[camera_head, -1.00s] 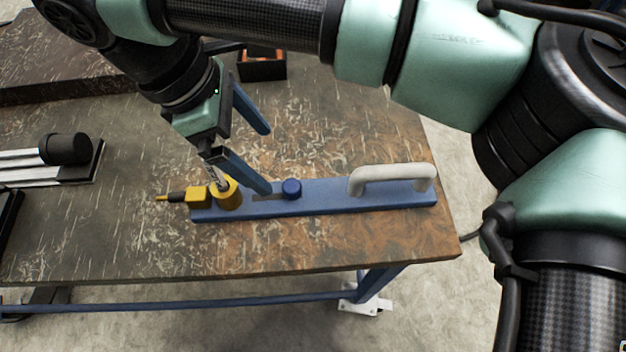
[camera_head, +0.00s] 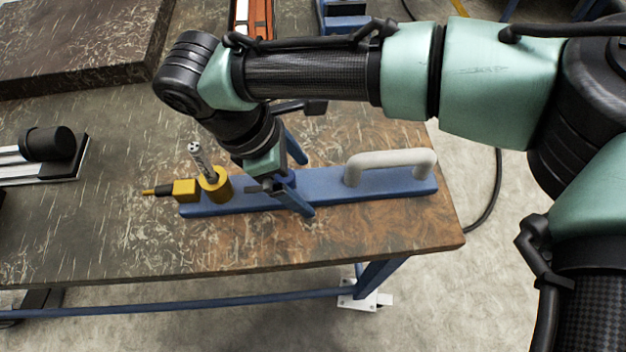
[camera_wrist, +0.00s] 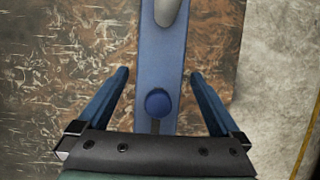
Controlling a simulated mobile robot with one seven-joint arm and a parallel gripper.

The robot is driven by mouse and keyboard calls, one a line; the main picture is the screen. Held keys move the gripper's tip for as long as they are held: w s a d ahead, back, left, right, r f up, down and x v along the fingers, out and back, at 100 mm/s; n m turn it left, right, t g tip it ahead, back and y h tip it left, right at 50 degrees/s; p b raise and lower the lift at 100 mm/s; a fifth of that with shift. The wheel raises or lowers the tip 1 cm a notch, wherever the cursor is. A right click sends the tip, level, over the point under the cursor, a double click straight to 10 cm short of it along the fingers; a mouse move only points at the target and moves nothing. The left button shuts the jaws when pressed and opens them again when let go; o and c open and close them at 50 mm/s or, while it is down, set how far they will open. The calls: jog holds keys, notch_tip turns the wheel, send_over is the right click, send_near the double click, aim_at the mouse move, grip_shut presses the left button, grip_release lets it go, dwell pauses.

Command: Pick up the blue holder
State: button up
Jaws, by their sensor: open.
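The blue holder (camera_head: 330,188) is a long flat blue bar lying on the table, with a white arched handle (camera_head: 392,163) at its right end. A yellow ring-shaped part (camera_head: 215,187) with a metal piece in it and a yellow block (camera_head: 185,190) are at its left end. My gripper (camera_head: 308,188) is open above the bar's middle. In the wrist view the bar (camera_wrist: 163,65) runs between the two blue fingers of my gripper (camera_wrist: 158,75), and a round blue knob (camera_wrist: 158,102) shows close to the palm. The handle's near end (camera_wrist: 167,12) is beyond the fingertips. Contact cannot be told.
The table (camera_head: 150,245) has free room in front of the holder. A black cylinder on a metal rail (camera_head: 48,145) lies at left. A dark raised slab (camera_head: 80,45) is at back left. An orange tray (camera_head: 262,18) is at the back. The table's right edge is near the handle.

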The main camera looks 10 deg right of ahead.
jog(key=shift+d+f, duration=0.15)
jog(key=shift+f, duration=0.15)
grip_shut()
dwell(0.3)
jog(key=shift+r, duration=0.1)
